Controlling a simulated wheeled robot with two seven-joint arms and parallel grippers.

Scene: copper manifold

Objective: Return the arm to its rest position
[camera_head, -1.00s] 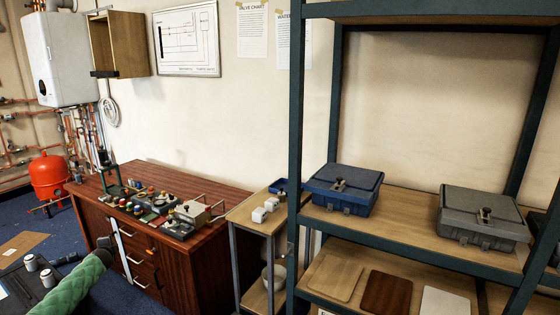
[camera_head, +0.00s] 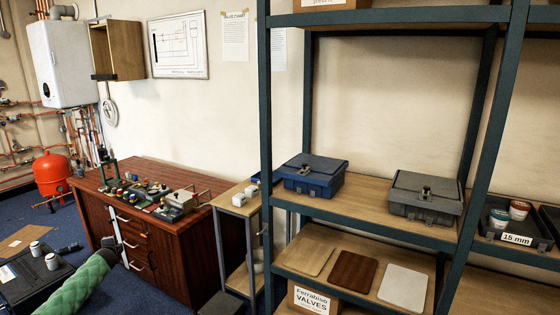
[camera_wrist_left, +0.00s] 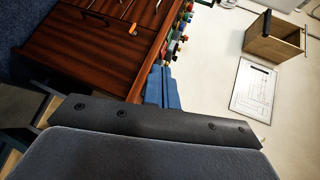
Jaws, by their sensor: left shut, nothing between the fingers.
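My left gripper (camera_wrist_left: 163,72) shows in the left wrist view as two blue fingers close together, past a dark bolted bar and a grey-blue body at the bottom. The fingers are shut and nothing shows between them. Beyond them are the red-brown cabinet and the pale wall. In the head view I cannot make out the left gripper's fingers. My right gripper is in neither view.
The cabinet (camera_head: 190,250) bears fittings. A metal shelf unit (camera_head: 268,190) holds a blue case (camera_head: 312,182), a grey case (camera_head: 422,208) and a tray labelled 15 mm (camera_head: 490,228). Boards lie below. A green textured form (camera_head: 65,288) enters at lower left.

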